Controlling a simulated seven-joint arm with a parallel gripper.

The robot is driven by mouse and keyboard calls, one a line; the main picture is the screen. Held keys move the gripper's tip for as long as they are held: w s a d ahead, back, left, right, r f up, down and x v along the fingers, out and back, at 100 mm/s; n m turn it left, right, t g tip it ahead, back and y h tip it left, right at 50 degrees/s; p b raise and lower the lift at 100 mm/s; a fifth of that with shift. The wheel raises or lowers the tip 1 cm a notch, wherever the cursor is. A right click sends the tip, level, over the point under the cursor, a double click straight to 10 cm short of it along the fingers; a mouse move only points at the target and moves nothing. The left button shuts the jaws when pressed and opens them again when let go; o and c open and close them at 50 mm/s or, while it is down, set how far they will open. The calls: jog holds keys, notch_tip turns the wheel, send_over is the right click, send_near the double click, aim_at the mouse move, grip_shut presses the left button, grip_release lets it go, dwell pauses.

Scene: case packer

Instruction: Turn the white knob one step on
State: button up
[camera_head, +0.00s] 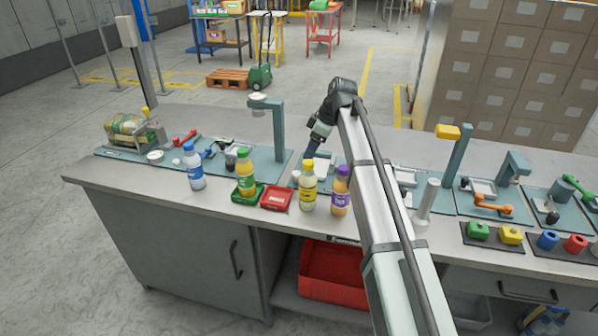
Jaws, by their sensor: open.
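My arm reaches over the workbench (125,172), and my gripper (305,160) points down at the teal panel in the middle. Its fingers are small and dark, with nothing seen between them, and they are open. A small white part (296,175) lies just below and left of the fingertips, partly hidden behind a yellow bottle; I cannot tell if it is the white knob. Another round white piece (155,156) sits on the left teal panel, with a smaller white one (176,161) beside it. The pointer positions are too small to read.
A blue bottle (194,168), a green-yellow bottle (246,174), a yellow bottle (308,188) and a purple-capped orange bottle (341,192) stand along the front. A red tray (276,198) lies between them. A grey post (278,130) rises left of my gripper.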

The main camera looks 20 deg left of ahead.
aim_at(297, 173)
jog(key=x, duration=1.1)
jog(key=shift+a+f, duration=0.15)
jog(key=shift+f, duration=0.15)
jog(key=c, duration=1)
jog(key=shift+s+m+t, duration=0.15)
jog(key=shift+m+t, duration=0.45)
jog(key=shift+m, duration=0.8)
jog(key=shift+m+t, duration=0.5)
jog(key=shift+m, duration=1)
jog(key=shift+h, duration=0.3)
